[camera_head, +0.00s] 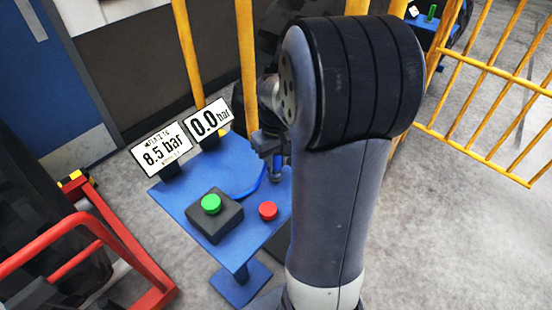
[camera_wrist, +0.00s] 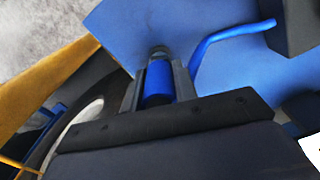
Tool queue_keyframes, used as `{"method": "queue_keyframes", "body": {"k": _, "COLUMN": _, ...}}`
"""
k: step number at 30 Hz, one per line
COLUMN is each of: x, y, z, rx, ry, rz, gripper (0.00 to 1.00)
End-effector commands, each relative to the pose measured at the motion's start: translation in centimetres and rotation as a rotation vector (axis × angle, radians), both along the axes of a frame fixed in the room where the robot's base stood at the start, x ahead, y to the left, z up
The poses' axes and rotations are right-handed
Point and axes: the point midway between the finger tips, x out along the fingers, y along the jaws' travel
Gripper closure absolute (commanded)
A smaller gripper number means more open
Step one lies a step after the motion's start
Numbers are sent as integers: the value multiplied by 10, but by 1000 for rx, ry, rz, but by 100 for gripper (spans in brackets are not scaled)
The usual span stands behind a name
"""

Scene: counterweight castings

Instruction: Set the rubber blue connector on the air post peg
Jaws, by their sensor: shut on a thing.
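My gripper (camera_head: 274,156) is shut on the rubber blue connector (camera_head: 277,174), low over the right back part of the blue table in the head view. In the wrist view the connector (camera_wrist: 157,84) sits between the two fingers of my gripper (camera_wrist: 160,76). A small grey rounded piece (camera_wrist: 158,52) shows just past the connector's far end. I cannot tell whether it is the air post peg or part of the connector. A blue hose (camera_wrist: 228,33) runs from beside the right finger; it also shows in the head view (camera_head: 254,188).
The blue table (camera_head: 185,196) carries a box with a green button (camera_head: 211,204), a red button (camera_head: 268,210), and signs reading 8.5 bar (camera_head: 162,150) and 0.0 bar (camera_head: 208,121). Yellow railings (camera_head: 490,120) stand behind. A red frame (camera_head: 110,240) is at left.

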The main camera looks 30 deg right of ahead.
Motion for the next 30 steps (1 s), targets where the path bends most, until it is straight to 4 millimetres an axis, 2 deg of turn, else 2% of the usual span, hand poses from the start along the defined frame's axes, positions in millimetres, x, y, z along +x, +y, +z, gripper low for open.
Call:
{"method": "queue_keyframes", "body": {"k": 11, "x": 0, "y": 0, "z": -10, "rx": 0, "ry": 0, "rz": 0, "gripper": 92}}
{"method": "queue_keyframes", "body": {"k": 12, "x": 0, "y": 0, "z": -9, "rx": 0, "ry": 0, "rz": 0, "gripper": 69}}
{"method": "queue_keyframes", "body": {"k": 20, "x": 0, "y": 0, "z": -9, "rx": 0, "ry": 0, "rz": 0, "gripper": 48}}
{"method": "queue_keyframes", "body": {"k": 30, "x": 1, "y": 0, "z": -3, "rx": -1, "ry": -2, "rz": 0, "gripper": 47}}
